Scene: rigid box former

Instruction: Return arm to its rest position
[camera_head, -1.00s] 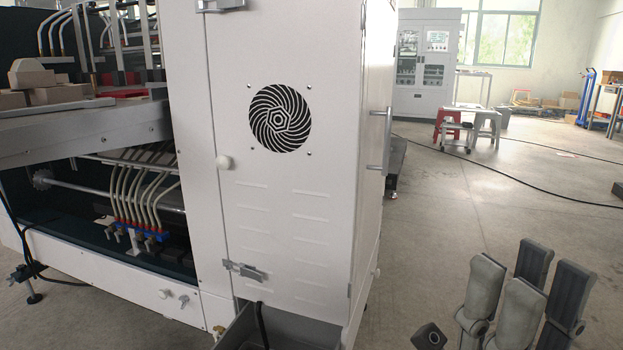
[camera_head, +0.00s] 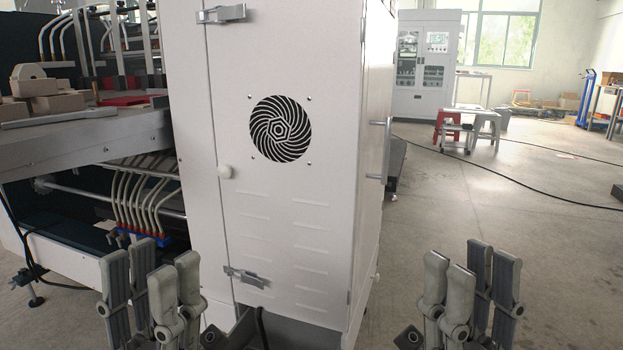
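My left gripper (camera_head: 152,262) shows at the bottom left, with its fingers pointing up. A gap separates its dark finger pair from its light pair, so it is open, and nothing shows between them. My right gripper (camera_head: 470,264) stands at the bottom, right of centre, also fingers up, open and empty. Both are in front of the white machine cabinet (camera_head: 290,205), the left one before the machine's lower left part and the right one before the floor. Most of both arms is below the picture.
The box-forming machine fills the left half, with several cardboard pieces (camera_head: 58,103) on its table (camera_head: 85,140). A cabinet handle (camera_head: 387,145) sticks out on the right side. Stools (camera_head: 485,127) and a cable (camera_head: 510,183) are farther back. The floor (camera_head: 560,235) at right is mostly clear.

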